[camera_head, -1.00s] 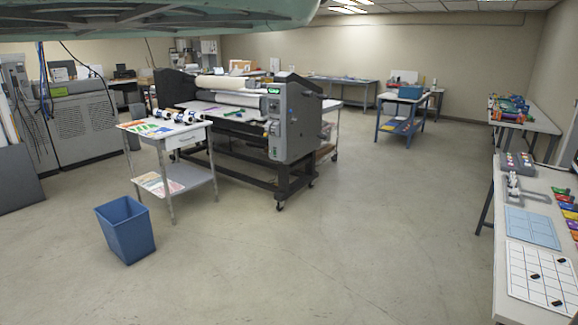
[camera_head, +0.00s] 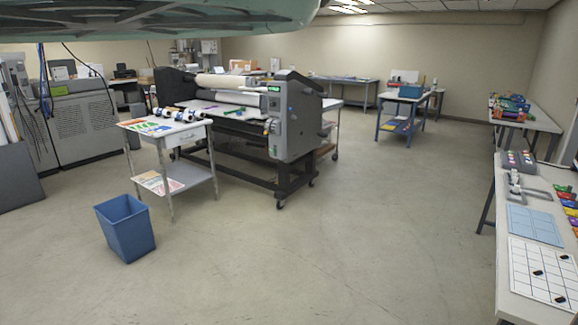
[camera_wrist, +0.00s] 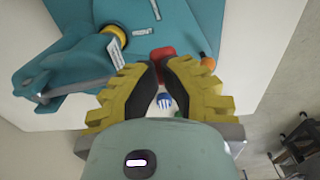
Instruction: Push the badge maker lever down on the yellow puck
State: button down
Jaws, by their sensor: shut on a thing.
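The teal badge maker (camera_wrist: 178,22) fills the upper part of the wrist view. Its body lies across a white surface, with a teal arm-like part (camera_wrist: 62,70) at the left. The yellow puck (camera_wrist: 116,35) shows as a yellow rim by a round teal part, partly covered. A red grip (camera_wrist: 161,53), seemingly the lever's end, shows at the fingertips. My gripper (camera_wrist: 161,70), with yellow and black fingers, is shut on it; the contact itself is partly hidden. I cannot make out the badge maker or my gripper in the head view.
Small blue-and-white (camera_wrist: 164,101) and orange (camera_wrist: 207,58) items lie near the fingers. In the head view, a long table (camera_head: 507,275) with sheets and small parts runs along the right. A blue bin (camera_head: 127,232) and a laminator (camera_head: 290,120) stand left of open floor.

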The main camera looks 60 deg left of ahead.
notch_tip(320, 180, up, 11)
jog(key=p, duration=0.8)
jog(key=shift+p, duration=0.4)
jog(key=shift+w+f, duration=0.1)
